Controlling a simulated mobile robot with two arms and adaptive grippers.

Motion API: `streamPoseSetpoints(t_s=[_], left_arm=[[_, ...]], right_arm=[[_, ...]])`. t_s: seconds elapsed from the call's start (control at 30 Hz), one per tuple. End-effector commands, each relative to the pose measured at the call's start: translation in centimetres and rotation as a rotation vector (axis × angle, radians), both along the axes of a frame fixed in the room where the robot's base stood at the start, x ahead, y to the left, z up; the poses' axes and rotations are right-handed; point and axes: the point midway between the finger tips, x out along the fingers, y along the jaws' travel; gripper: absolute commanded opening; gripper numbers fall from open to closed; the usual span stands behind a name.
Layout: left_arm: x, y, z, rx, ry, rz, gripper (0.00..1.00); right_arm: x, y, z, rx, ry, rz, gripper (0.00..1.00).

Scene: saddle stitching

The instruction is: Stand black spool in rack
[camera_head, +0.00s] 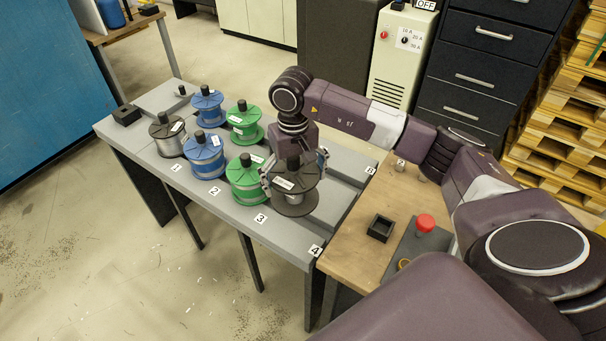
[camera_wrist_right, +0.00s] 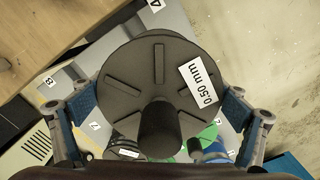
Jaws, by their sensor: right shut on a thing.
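My right gripper (camera_head: 294,172) is shut on a black spool (camera_head: 296,200) with dark flanges, a dark knob on top and silvery wire. I hold it roughly level over the right part of the grey rack (camera_head: 334,204), between labels 3 and 4. Whether its base touches the rack is hard to tell. In the right wrist view the spool (camera_wrist_right: 150,75) fills the middle between both fingers, its 0.50 mm label facing the camera. Another dark spool (camera_head: 168,138) stands at the rack's left. My left gripper is not in view.
Blue spools (camera_head: 205,158) and green spools (camera_head: 246,182) stand upright in the rack, left of the held spool. A wooden table (camera_head: 345,246) adjoins on the right, with a black square holder (camera_head: 380,228) and a red button (camera_head: 425,222). The rack's front right corner looks clear.

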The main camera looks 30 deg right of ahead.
Motion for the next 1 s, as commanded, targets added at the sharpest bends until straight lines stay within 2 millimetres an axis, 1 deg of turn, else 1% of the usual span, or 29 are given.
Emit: streamPoseSetpoints(t_s=[0.03,0.1,0.2,0.27,0.43,0.53,0.73,1.0], left_arm=[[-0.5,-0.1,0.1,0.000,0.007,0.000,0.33],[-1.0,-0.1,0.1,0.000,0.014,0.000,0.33],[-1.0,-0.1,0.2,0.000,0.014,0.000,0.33],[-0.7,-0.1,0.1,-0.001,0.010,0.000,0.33],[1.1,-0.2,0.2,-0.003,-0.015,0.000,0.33],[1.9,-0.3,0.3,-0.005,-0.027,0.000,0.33],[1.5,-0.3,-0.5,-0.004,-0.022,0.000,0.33],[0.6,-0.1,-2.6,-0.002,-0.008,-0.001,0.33]], right_arm=[[0.1,-1.0,-0.1,0.003,-0.002,-0.006,0.52],[0.1,-2.0,-0.4,0.004,-0.002,-0.007,0.52],[0.1,-2.5,-0.5,0.003,-0.004,-0.008,0.52],[0.1,-2.6,-0.6,0.004,-0.004,-0.007,0.52],[0.2,-2.6,-0.5,0.004,-0.005,-0.007,0.52],[0.1,-2.5,-0.5,0.003,-0.005,-0.006,0.52],[-0.2,-2.5,-0.7,0.001,-0.006,-0.001,0.52],[-0.2,-2.4,-3.0,0.002,-0.005,-0.003,0.52]])
